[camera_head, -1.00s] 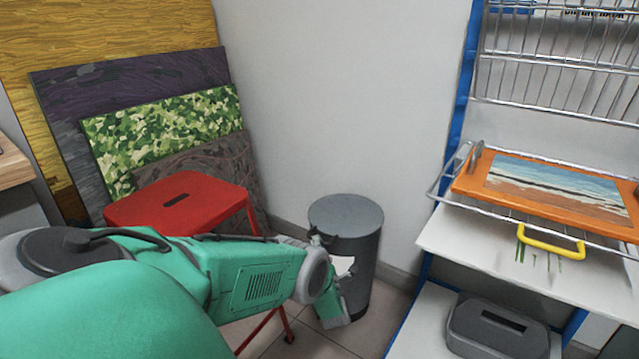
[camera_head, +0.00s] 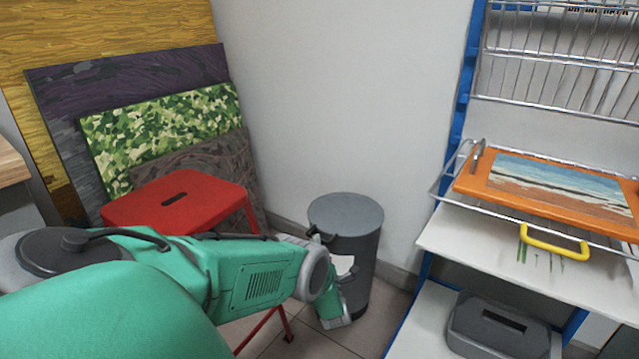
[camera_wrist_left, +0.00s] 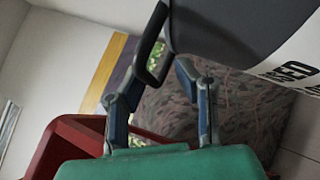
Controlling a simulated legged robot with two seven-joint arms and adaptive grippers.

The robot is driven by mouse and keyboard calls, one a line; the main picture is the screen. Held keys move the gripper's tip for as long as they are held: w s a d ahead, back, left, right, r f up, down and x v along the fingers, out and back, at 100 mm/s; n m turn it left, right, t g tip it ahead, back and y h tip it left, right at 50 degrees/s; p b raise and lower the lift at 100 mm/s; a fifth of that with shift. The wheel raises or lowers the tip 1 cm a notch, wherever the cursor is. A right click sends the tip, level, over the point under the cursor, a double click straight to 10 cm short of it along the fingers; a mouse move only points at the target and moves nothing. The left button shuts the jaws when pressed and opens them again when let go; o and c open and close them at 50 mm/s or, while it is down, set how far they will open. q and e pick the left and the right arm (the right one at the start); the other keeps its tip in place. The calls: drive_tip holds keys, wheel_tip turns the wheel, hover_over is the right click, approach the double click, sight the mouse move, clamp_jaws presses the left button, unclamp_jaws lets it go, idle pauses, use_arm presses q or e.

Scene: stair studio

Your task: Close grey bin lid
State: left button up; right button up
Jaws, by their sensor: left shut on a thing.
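The grey bin (camera_head: 352,275) stands on the floor by the wall, with a white label on its front. Its round grey lid (camera_head: 346,211) lies level across the top and no gap shows at this angle. In the left wrist view, the bin (camera_wrist_left: 225,28) fills the top right and a dark loop handle (camera_wrist_left: 146,68) sticks out from it. My left gripper (camera_wrist_left: 158,77) has its fingers on both sides of this handle and is shut on it. In the head view my left wrist partly covers the bin's left side. My right gripper is not in view.
A red stool (camera_head: 180,203) stands left of the bin, behind my left arm. Painted panels (camera_head: 155,135) lean on the wall behind it. At right, a blue-framed rack (camera_head: 456,110) holds an orange-framed picture (camera_head: 560,188) and a grey box (camera_head: 497,330) below.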

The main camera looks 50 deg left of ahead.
use_arm(q)
drive_tip(key=v, duration=1.2)
drive_tip(key=shift+f, duration=0.1)
drive_tip(key=shift+w, duration=0.1)
